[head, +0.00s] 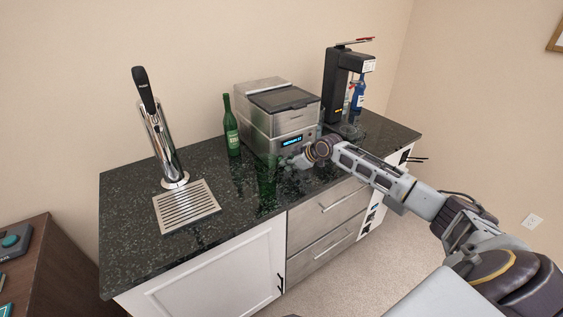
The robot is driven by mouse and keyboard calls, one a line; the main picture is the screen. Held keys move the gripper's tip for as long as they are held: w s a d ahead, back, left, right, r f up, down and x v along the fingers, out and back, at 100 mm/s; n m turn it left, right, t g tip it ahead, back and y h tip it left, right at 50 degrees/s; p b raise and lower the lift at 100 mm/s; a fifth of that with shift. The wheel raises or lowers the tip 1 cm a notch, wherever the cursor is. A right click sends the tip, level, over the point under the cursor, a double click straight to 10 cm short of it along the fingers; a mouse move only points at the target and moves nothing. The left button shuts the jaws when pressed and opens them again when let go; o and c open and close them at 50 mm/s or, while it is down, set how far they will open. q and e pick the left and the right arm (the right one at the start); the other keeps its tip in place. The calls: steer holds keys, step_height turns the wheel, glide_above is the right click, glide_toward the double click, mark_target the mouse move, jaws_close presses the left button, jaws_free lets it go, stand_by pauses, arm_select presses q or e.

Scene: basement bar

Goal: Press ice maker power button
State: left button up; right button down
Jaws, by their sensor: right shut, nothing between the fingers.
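The ice maker (258,98) is a silver box with a dark lid, standing at the back of the dark speckled counter. Its front panel has a small lit blue display (292,141). My right arm reaches in from the right, and my right gripper (291,162) is shut and empty just in front of the lower front of the ice maker. I cannot tell whether the fingertips touch the panel. The power button is too small to make out or is hidden near the gripper. My left gripper is not in view.
A green bottle (231,126) stands left of the ice maker, and another green glass item (266,185) stands near the counter's front edge by my gripper. A beer tap (160,135), drip tray (186,206) and black dispenser (341,86) with a blue bottle (358,93) flank it.

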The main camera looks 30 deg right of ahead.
steer(key=shift+s, duration=0.15)
steer(key=shift+s+p, duration=0.6)
steer(key=shift+p, duration=0.05)
steer(key=shift+s, duration=0.1)
steer(key=shift+s+d+r+p, duration=0.1)
steer(key=shift+s+d+p, duration=0.05)
steer(key=shift+s+p, duration=1.15)
steer(key=shift+s+d+p, duration=0.1)
steer(key=shift+s+p, duration=1)
steer(key=shift+s, duration=0.5)
